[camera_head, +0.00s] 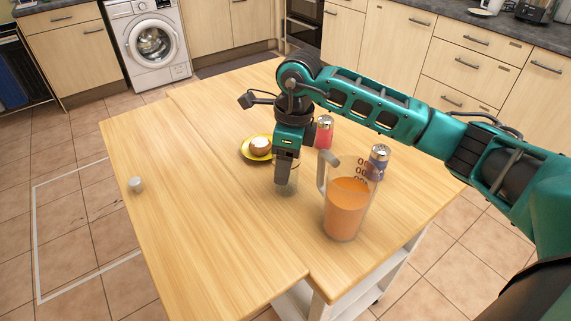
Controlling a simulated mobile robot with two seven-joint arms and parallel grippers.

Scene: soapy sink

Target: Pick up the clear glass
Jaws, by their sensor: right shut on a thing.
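The clear glass (287,189) is small and see-through and stands on the wooden table, mostly hidden behind my right gripper. My right gripper (284,183) points down from the green right arm and is shut on the glass. Its fingers cover most of the glass, so only a faint edge shows below and beside them. My left gripper is not in view.
A measuring jug (346,208) of orange liquid stands close to the right of the glass. A yellow dish (251,153) with a round item, a red shaker (324,132) and a blue shaker (378,160) are nearby.

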